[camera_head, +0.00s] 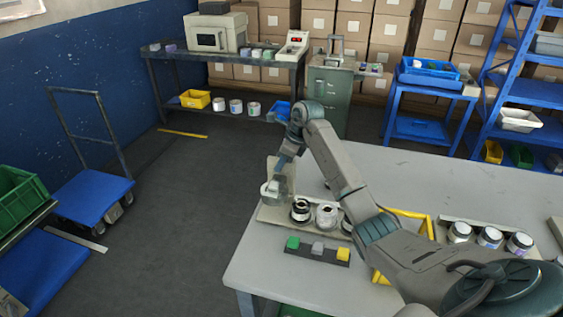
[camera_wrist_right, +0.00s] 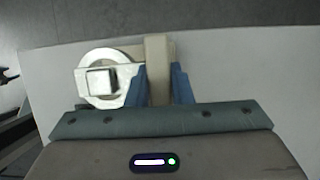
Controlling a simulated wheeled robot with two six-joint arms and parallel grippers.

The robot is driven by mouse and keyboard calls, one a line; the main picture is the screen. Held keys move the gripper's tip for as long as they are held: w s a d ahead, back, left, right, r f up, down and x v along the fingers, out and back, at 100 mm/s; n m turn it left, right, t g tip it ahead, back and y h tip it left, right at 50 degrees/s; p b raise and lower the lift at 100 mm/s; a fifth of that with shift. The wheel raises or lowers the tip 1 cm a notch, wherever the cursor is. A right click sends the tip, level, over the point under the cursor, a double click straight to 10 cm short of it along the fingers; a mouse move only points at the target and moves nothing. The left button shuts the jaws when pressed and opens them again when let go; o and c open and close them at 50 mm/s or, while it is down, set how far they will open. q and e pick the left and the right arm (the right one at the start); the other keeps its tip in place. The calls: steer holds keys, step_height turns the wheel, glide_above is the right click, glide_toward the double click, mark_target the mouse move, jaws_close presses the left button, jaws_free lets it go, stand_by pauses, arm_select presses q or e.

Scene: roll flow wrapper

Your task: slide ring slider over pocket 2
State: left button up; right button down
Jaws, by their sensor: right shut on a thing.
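My right gripper (camera_head: 275,182) is low over the left end of a beige rack (camera_head: 270,215) near the table's left edge. In the right wrist view its blue fingers (camera_wrist_right: 160,88) are shut on a beige upright bar. A silvery ring slider (camera_wrist_right: 104,60) with a square block in its middle lies right beside the fingers; it also shows pale under the gripper in the head view (camera_head: 270,190). To its right, round pockets hold a dark-topped jar (camera_head: 300,211) and a pale jar (camera_head: 326,216); a further one is partly hidden by my arm. I cannot tell which is pocket 2. My left gripper is not in view.
A dark strip (camera_head: 300,253) with green, grey and yellow blocks lies in front of the rack. The table's back is clear.

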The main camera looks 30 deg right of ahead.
steer(key=shift+d, duration=0.1)
steer(key=s+d+b, duration=0.5)
steer(key=s+d, duration=0.5)
steer(key=s, duration=0.2)
steer(key=shift+s+d, duration=0.3)
steer(key=c, duration=1.3)
jaws_free()
